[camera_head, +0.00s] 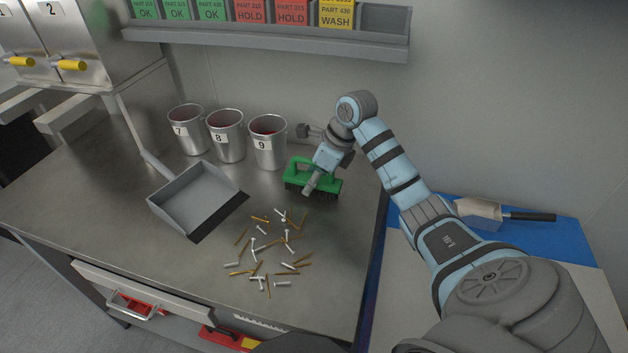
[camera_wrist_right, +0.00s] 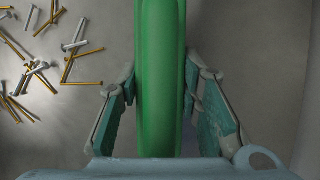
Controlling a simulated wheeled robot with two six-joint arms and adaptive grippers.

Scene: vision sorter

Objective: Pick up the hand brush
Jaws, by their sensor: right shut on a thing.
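The hand brush (camera_head: 328,185) is green with dark bristles. In the head view it is on or just above the metal bench, right of the cup marked 9; I cannot tell if the bristles touch the bench. My right gripper (camera_head: 311,181) is at the brush from above, shut on its green handle. In the right wrist view the green handle (camera_wrist_right: 160,80) runs up the middle between the two fingers of my right gripper (camera_wrist_right: 160,90). The fingers partly hide the brush in the head view. My left gripper is not in view.
Loose screws and nails (camera_head: 270,250) lie in front of the brush. A grey dustpan (camera_head: 180,195) lies to the left. Metal cups 7, 8 and 9 (camera_head: 267,143) stand at the back. A scoop (camera_head: 482,212) lies on the blue mat (camera_head: 550,232) at right.

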